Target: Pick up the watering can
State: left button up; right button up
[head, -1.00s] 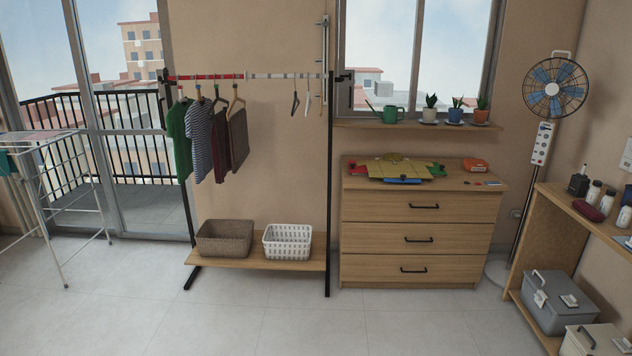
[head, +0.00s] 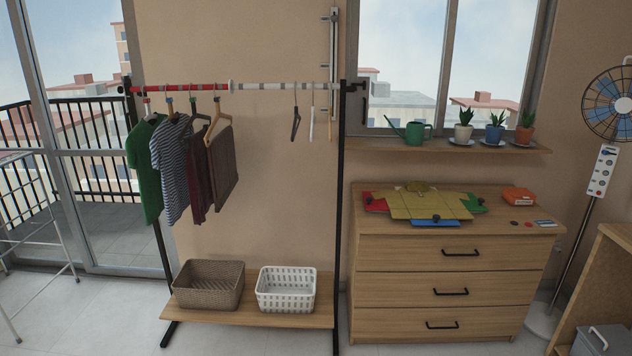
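The green watering can (head: 415,132) stands upright at the left part of the wooden window shelf (head: 400,145). Its spout points up to the left and its handle is on the right. It is to the left of several potted plants and above the dresser. Neither of my grippers shows in the head view.
A wooden dresser (head: 440,290) stands below the shelf, with a folding board (head: 425,206) and an orange box (head: 519,196) on top. A clothes rack (head: 343,220) with a brown basket (head: 208,285) and a white basket (head: 286,290) is left. A fan (head: 608,105) stands right. Floor shows in front.

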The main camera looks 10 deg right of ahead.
aim_at(415, 130)
jog(key=i+z, duration=0.45)
jog(key=i, duration=0.25)
jog(key=i+j+z, duration=0.15)
jog(key=i+z, duration=0.3)
jog(key=i, duration=0.25)
jog(key=i+l+z, duration=0.15)
jog(key=i, duration=0.35)
jog(key=i+l+z, duration=0.1)
jog(key=i+l, duration=0.2)
jog(key=i, duration=0.2)
jog(key=i+l+u, duration=0.1)
jog(key=l, duration=0.2)
jog(key=i+l+u, duration=0.1)
jog(key=l, duration=0.25)
jog(key=i+l, duration=0.25)
jog(key=i+l+u, duration=0.15)
jog(key=l, duration=0.3)
jog(key=i+l+u, duration=0.1)
jog(key=l, duration=0.25)
